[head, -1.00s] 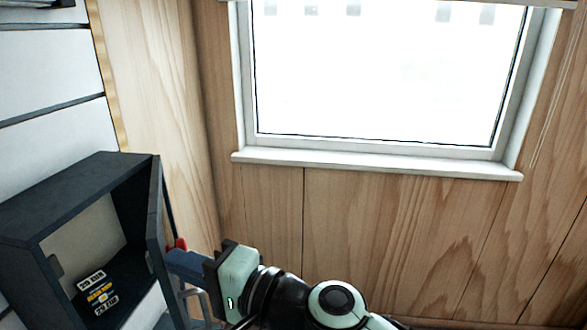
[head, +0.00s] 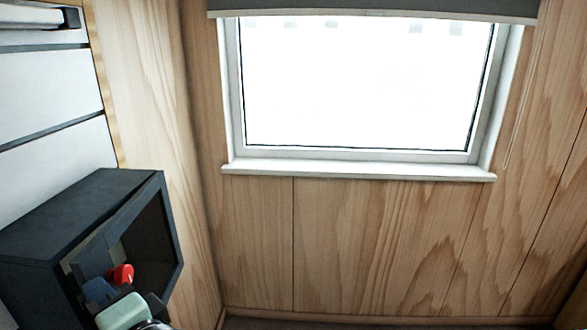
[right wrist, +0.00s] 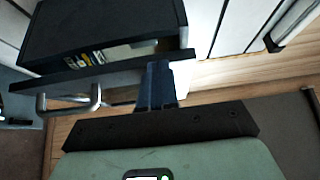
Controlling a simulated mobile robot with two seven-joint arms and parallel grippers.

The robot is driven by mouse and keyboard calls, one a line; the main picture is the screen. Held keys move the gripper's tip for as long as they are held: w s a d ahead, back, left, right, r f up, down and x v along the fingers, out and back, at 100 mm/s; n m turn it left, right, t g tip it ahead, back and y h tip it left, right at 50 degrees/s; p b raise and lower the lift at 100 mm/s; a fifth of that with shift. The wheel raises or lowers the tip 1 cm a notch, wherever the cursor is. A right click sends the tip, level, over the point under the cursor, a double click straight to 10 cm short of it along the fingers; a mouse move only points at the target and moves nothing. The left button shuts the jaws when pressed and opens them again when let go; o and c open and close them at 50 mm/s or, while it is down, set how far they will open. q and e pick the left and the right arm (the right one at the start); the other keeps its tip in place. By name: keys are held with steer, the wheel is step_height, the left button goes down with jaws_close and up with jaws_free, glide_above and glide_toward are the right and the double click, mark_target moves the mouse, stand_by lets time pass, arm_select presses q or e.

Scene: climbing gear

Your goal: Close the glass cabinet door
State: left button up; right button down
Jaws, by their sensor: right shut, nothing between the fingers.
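The dark cabinet (head: 70,215) stands at the lower left in the head view. In the right wrist view the dark door frame (right wrist: 60,80) crosses in front of the cabinet body (right wrist: 90,30). My right gripper (head: 95,285) is shut and empty at the door's lower front. Its blue fingers (right wrist: 157,85) overlap the frame in the right wrist view; contact is unclear. My left gripper is not in view.
A red object (head: 121,274) shows by the fingers. A metal handle-like bar (right wrist: 70,100) is below the frame in the right wrist view. Wood-panelled wall (head: 350,250) and a window (head: 355,90) are behind. The room to the right is clear.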

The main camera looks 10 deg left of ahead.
steer(key=a, duration=0.1)
steer(key=a+p, duration=0.1)
steer(key=a, duration=0.1)
steer(key=shift+s+a, duration=0.2)
steer(key=shift+s, duration=0.15)
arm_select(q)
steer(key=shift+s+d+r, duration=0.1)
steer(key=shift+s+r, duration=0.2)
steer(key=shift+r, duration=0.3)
arm_select(e)
steer(key=shift+s+r, duration=0.15)
steer(key=shift+d, duration=0.1)
